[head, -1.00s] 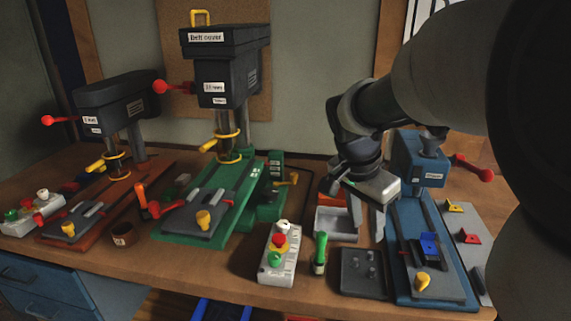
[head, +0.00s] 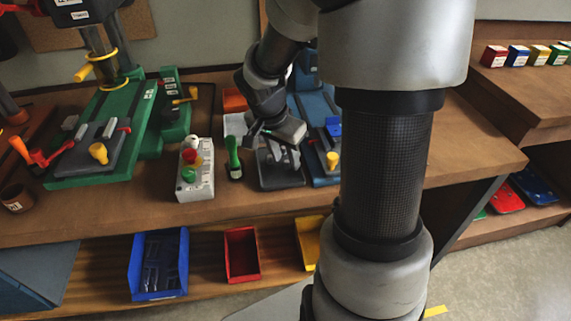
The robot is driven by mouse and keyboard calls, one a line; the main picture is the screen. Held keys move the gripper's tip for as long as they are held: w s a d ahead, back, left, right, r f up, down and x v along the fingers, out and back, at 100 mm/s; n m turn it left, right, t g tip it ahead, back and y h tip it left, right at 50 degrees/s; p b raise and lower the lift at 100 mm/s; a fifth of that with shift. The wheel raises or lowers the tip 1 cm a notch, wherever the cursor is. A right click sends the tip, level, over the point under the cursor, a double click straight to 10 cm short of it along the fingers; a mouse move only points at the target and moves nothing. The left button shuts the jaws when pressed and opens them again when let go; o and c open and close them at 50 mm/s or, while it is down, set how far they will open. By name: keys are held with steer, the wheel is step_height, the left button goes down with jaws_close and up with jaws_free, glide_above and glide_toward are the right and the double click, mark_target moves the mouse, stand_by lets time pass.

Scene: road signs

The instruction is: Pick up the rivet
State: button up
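I cannot make out the rivet for certain. A dark grey plate (head: 282,181) lies on the workbench, and small pegs on it are too small and too covered to identify. My gripper (head: 275,156) points down over the far part of this plate. Its two fingers are apart, with nothing visible between them. I cannot tell whether the fingertips touch the plate or anything on it.
A green-handled tool (head: 233,158) and a control box with buttons (head: 195,175) stand left of the plate. A blue machine base (head: 317,140) is to its right. Blue (head: 159,265), red (head: 241,255) and yellow (head: 308,242) bins sit below the bench top.

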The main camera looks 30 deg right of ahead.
steer(key=shift+w+d+f, duration=0.1)
steer(key=shift+f, duration=0.4)
jaws_close()
steer(key=shift+r, duration=0.15)
step_height(320, 180, up, 10)
steer(key=p, duration=0.2)
